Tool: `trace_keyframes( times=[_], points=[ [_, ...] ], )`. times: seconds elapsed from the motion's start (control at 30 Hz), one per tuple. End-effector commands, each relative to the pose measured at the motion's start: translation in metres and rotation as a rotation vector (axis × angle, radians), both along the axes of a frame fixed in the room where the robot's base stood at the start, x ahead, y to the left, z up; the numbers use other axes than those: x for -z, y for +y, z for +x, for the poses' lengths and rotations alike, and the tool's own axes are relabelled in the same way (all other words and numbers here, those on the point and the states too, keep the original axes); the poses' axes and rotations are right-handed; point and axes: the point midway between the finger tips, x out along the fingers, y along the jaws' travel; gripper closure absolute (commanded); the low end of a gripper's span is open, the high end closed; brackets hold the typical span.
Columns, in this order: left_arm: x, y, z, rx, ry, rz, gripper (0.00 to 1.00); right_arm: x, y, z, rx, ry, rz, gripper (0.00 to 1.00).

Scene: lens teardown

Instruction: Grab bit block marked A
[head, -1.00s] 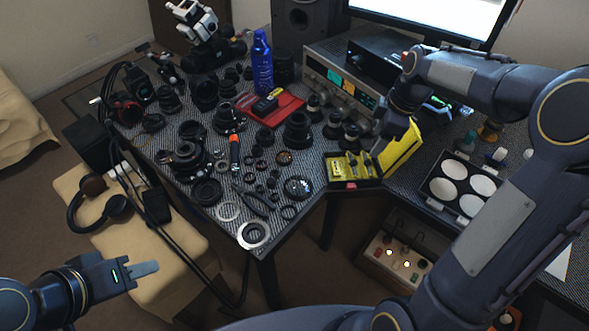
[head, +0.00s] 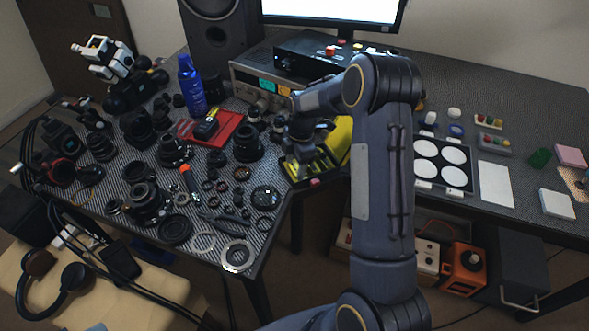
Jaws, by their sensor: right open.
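The open yellow bit case (head: 343,138) sits on the table corner at the middle of the head view. Its lid stands up on the right side. Yellow bit blocks (head: 322,164) show inside it, partly covered by my gripper. I cannot read which one is marked A. My right gripper (head: 304,157) points down over the left part of the case, with its fingers open. Whether the fingers touch or straddle a block is not clear. My left gripper is out of view.
Lenses and metal rings crowd the table left of the case, with an orange-handled screwdriver (head: 188,182) among them. A panel with white discs (head: 458,175) lies to the right.

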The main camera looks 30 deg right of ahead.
Motion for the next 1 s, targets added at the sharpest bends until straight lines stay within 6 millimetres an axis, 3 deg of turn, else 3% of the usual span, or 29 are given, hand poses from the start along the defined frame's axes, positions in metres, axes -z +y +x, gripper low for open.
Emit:
trace_keyframes(
  times=[0.27,0.53,0.83,1.0],
  points=[
    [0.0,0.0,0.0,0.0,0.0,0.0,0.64,0.003,0.0,0.0,0.001,-0.001,0.0,0.4],
    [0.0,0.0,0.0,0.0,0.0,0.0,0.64,0.003,0.0,0.0,0.001,-0.001,0.0,0.74],
    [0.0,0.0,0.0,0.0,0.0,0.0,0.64,0.0,0.0,0.0,0.001,-0.002,0.0,0.74],
    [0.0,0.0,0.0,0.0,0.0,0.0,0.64,-0.014,0.001,0.001,0.0,-0.004,0.001,0.74]
  ],
)
